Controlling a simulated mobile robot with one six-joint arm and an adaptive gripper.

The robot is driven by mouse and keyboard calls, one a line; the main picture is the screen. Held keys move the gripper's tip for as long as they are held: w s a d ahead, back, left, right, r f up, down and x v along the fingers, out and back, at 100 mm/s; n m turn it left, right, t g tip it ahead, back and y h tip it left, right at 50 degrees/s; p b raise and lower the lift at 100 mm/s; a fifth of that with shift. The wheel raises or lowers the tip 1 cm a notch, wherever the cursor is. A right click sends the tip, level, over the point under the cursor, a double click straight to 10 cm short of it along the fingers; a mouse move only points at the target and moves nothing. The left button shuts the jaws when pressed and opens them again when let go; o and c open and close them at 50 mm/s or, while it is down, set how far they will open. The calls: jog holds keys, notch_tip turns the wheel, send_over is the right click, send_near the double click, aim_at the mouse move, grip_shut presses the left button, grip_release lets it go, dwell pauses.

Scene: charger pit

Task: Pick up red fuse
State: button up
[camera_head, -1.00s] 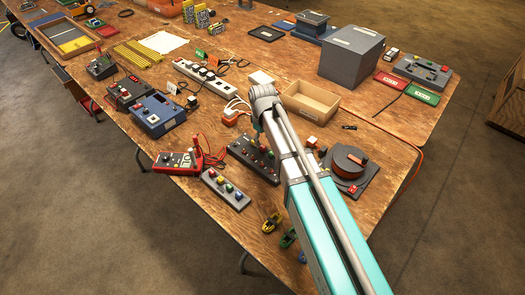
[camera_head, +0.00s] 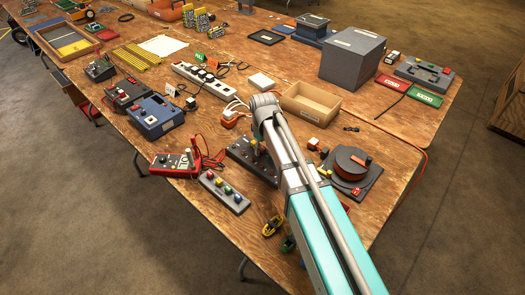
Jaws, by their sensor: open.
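A small red piece (camera_head: 345,205) shows at the right edge of my arm near the table's front; my arm partly covers it, and I cannot tell if it is the red fuse. My arm reaches over the table from the lower right. Its far joint is above the dark panel with knobs. My gripper is not visible; the arm hides whatever is beneath it.
A grey strip with coloured buttons (camera_head: 225,191), a red multimeter (camera_head: 174,163) and a dark panel (camera_head: 243,153) stand left of my arm. A cable reel (camera_head: 350,166) is close on the right. The table's front edge is near.

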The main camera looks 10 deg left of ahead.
grip_shut()
dwell(0.3)
jog(key=shift+r, duration=0.2)
notch_tip(320, 180, up, 2)
jog(key=shift+r+p, duration=0.1)
jog(key=shift+p, duration=1.15)
jog(key=s+r+p, duration=1)
jog(key=s, duration=0.4)
jog(key=shift+a+r, duration=0.15)
jog(key=shift+r, duration=0.1)
